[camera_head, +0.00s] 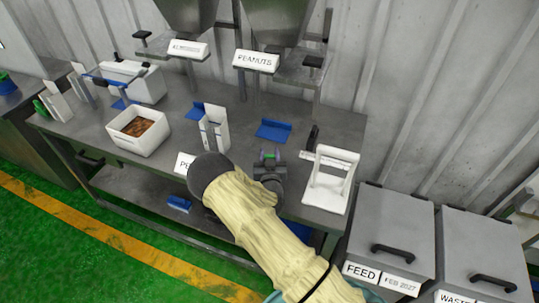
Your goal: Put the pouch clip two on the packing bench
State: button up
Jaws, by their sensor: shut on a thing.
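My gripper (269,160) is over the right part of the grey packing bench (315,118), in front of a blue flat piece. It is shut on a small piece with green ends and a darker middle, which I take as the pouch clip (270,155). No number can be read on it. The dark fingers hide part of it. I cannot tell whether it touches the bench top. My arm in its pale cover hides the bench's front edge.
A white stand (329,180) is close right of my gripper. A white upright holder (214,129) and a white box of brown contents (139,130) stand left. Hoppers, one labelled PEANUTS (256,61), hang behind. Grey FEED (390,230) and WASTE (485,245) bins stand right.

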jog(key=shift+s+f, duration=0.1)
jog(key=shift+f, duration=0.25)
jog(key=shift+s+f, duration=0.2)
jog(key=shift+f, duration=0.05)
jog(key=o, duration=1)
jog(key=shift+f+b, duration=0.15)
jog(key=shift+b, duration=0.15)
jog(key=shift+w+r+p, duration=0.15)
jog(key=shift+r+p, duration=0.45)
jog(key=shift+p, duration=0.15)
jog(key=s+b, duration=0.1)
jog(key=s, duration=0.3)
jog(key=s+b, duration=0.1)
jog(key=s, duration=0.2)
jog(key=s+b, duration=0.2)
jog(key=s, duration=0.2)
jog(key=shift+s+r, duration=0.3)
jog(key=shift+s, duration=0.05)
jog(key=shift+d, duration=0.1)
